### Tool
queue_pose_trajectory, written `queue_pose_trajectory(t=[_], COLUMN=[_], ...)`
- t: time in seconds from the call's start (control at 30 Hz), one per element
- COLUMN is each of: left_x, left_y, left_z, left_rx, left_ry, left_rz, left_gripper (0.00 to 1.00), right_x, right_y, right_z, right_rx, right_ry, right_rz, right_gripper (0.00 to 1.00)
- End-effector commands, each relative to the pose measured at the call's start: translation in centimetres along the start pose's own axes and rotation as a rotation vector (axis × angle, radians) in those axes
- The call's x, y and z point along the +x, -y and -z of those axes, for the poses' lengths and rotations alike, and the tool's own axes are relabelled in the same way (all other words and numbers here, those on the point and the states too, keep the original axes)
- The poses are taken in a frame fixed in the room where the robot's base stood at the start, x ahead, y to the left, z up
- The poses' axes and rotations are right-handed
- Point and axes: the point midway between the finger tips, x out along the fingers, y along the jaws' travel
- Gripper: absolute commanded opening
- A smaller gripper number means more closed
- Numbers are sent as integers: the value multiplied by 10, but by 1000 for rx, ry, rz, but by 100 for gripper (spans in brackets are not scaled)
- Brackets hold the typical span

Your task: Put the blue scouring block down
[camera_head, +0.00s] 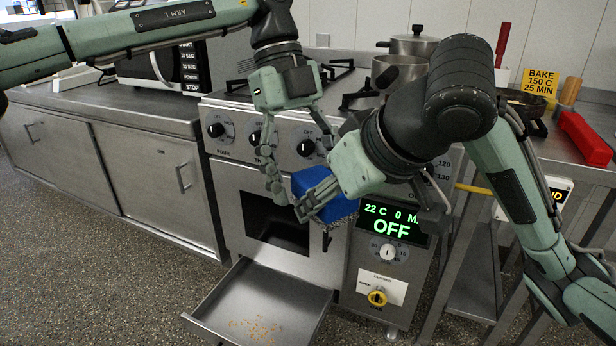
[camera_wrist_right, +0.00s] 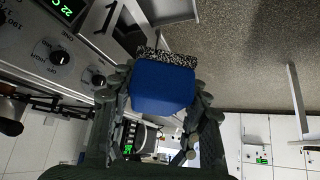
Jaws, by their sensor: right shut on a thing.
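The blue scouring block (camera_head: 334,203) is in my right gripper (camera_head: 312,202), in the air in front of the stove. In the right wrist view the block (camera_wrist_right: 162,88) sits between the two fingers of the gripper (camera_wrist_right: 155,100), with its speckled grey scouring face (camera_wrist_right: 168,58) at the far end. My left gripper (camera_head: 301,165) hangs just left of and behind the block in the head view, fingers spread and empty. I cannot tell whether its fingers touch the block.
A metal drawer (camera_head: 262,309) is pulled out low under the stove, with orange crumbs (camera_head: 255,328) in it. The control panel (camera_head: 392,227) reads OFF.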

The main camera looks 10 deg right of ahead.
Motion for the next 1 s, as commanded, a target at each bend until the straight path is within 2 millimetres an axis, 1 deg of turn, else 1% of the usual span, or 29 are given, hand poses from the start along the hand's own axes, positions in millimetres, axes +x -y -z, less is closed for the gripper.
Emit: queue_pose_trajectory(t=[0.1,0.3,0.33,0.77,0.8,1.0], left_x=[3,3,3,3,3,3], left_y=[0,0,0,-1,-1,-1], left_z=[0,0,0,0,0,0], left_rx=[-1,-1,-1,-1,0,0], left_ry=[0,0,0,0,0,0], left_rz=[0,1,1,-2,-2,-3], left_gripper=[72,72,70,17,14,14], right_x=[0,0,0,0,0,0], right_y=[0,0,0,-1,-2,-2], right_z=[0,0,0,1,1,1], right_rx=[0,0,0,3,4,4], right_ry=[-1,-1,-1,-1,-1,-2], right_rz=[0,0,0,-3,-4,-4], right_gripper=[0,0,0,0,48,71])
